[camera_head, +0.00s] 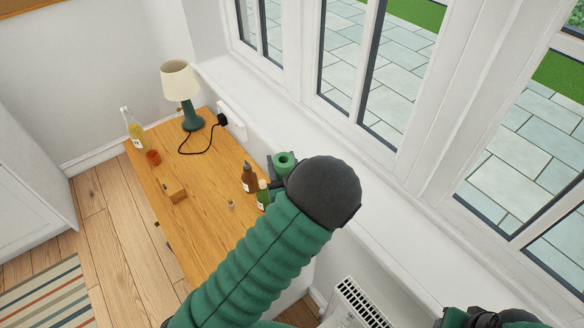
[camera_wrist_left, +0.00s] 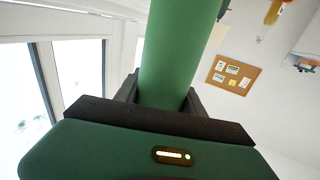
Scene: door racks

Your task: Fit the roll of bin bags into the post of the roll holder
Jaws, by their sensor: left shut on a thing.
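The roll of bin bags is a green cylinder (camera_head: 285,160) with a hole in its end, above the right side of the wooden cabinet top in the head view. My left gripper (camera_head: 282,172) is shut on it, partly hidden behind my dark wrist. In the left wrist view the roll (camera_wrist_left: 180,55) stands up between the dark fingers (camera_wrist_left: 165,95). I cannot make out the roll holder or its post for certain. A green and dark part at the bottom right of the head view looks like my right gripper (camera_head: 490,318); its fingers cannot be made out.
The cabinet top (camera_head: 215,165) bears a lamp (camera_head: 182,90), a wooden block (camera_head: 173,190), an orange pot (camera_head: 153,157), a yellow bottle (camera_head: 135,130), and brown (camera_head: 249,180) and green (camera_head: 263,197) bottles near my left gripper. Windows and a sill (camera_head: 260,110) border the right; a radiator (camera_head: 355,303) stands below.

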